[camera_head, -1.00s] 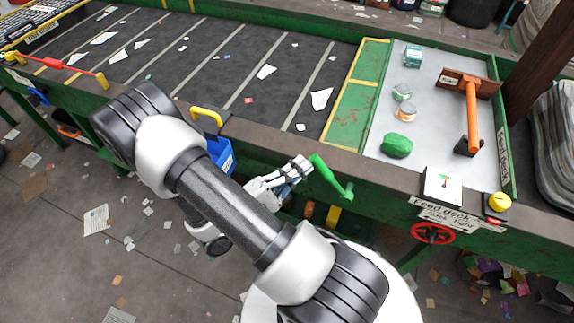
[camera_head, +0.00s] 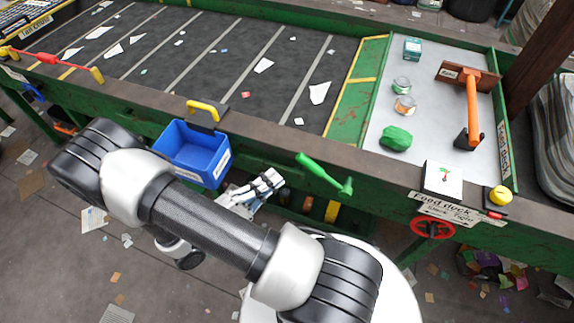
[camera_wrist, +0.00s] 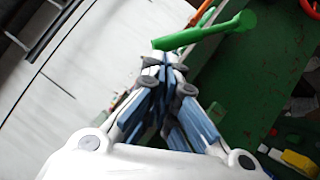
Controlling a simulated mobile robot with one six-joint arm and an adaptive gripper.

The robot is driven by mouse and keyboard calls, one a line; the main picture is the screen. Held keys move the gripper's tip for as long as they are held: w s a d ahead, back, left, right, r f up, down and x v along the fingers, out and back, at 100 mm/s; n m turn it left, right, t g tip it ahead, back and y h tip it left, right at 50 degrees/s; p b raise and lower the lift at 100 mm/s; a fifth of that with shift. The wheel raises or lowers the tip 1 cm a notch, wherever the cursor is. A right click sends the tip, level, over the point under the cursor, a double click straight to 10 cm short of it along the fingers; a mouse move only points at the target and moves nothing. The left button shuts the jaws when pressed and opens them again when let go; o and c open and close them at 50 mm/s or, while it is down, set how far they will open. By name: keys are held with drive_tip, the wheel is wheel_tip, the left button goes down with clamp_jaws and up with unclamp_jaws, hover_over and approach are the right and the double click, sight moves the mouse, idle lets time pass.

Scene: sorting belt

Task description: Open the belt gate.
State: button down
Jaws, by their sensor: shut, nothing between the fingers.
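A green lever (camera_head: 323,172) is mounted on the belt's front side, below the green and yellow plate (camera_head: 354,100) between the belt and the feed dock. Its bar slants up to the left from a pivot at its lower right. My gripper (camera_head: 276,179) is shut and empty, below and left of the lever's free end, apparently apart from it. In the wrist view the shut fingers (camera_wrist: 165,62) point toward the lever (camera_wrist: 205,33), which crosses just beyond the tips. I cannot tell which part is the gate itself.
A blue bin (camera_head: 193,153) hangs on the front side, left of my gripper. A red handwheel (camera_head: 433,228) is to the right. Scraps lie on the belt (camera_head: 210,60).

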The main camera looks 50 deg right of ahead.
drive_tip(key=v, duration=0.4)
drive_tip(key=shift+a+f, duration=0.35)
